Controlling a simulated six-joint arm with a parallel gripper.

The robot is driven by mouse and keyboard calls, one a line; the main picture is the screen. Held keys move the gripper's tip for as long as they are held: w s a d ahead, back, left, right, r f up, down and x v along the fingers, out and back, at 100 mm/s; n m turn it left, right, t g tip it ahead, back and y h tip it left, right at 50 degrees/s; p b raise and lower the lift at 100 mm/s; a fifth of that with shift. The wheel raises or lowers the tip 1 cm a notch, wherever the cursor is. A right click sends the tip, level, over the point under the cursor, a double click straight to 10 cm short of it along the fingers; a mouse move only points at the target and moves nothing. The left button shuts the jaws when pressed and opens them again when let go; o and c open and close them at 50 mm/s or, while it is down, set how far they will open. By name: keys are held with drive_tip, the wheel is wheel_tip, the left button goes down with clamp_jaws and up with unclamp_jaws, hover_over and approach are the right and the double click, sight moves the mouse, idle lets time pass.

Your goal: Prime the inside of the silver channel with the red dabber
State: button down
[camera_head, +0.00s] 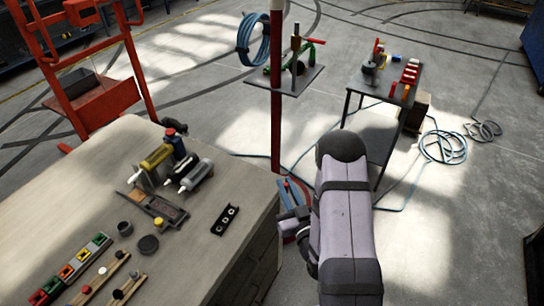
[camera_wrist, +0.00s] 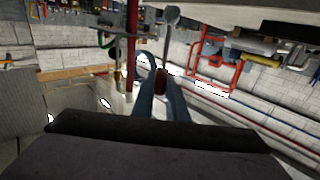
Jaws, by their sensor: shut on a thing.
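My gripper (camera_wrist: 160,88) shows in the wrist view with its two blue fingers shut on the red dabber (camera_wrist: 160,80). The dabber's red grip sits between the fingers; a thin grey shaft runs beyond it to a rounded pale grey tip near the top edge. In the head view my arm hides most of the gripper, which is off the bench's right side. I cannot single out the silver channel for sure; a row of coloured channel pieces (camera_head: 72,269) lies at the bench's lower left. The dabber tip appears clear of the bench pieces.
The bench (camera_head: 190,270) also holds wooden racks (camera_head: 95,285), a dark round tin (camera_head: 148,243), bottles (camera_head: 195,175) and a black plate with holes (camera_head: 224,220). A red pole (camera_head: 277,130) with a small shelf stands beyond the bench. A side table (camera_head: 385,85) stands behind my arm.

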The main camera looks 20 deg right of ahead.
drive_tip(key=w+a+r+n+g+y, duration=0.1)
drive_tip(key=a+r+n+g+y, duration=0.2)
drive_tip(key=a, duration=0.9)
drive_tip(key=w+a+r+n+y, duration=0.25)
drive_tip(key=a+r+y, duration=0.25)
drive_tip(key=a, duration=0.7)
drive_tip(key=w+a+r+n+g+y, duration=0.1)
drive_tip(key=a+r+n+g+y, duration=0.2)
drive_tip(key=a, duration=1)
drive_tip(key=w+a+r+y, duration=0.1)
drive_tip(key=w+a+r, duration=0.1)
drive_tip(key=w+a, duration=0.15)
drive_tip(key=w+f+b, duration=0.1)
drive_tip(key=w+f, duration=0.3)
drive_tip(key=f, duration=0.4)
drive_tip(key=shift+f+t, duration=0.2)
drive_tip(key=shift+t, duration=0.2)
drive_tip(key=shift+d, duration=0.1)
wheel_tip(320, 180, up, 4)
drive_tip(key=shift+r+b, duration=0.25)
drive_tip(key=shift+b, duration=0.35)
drive_tip(key=shift+f, duration=0.1)
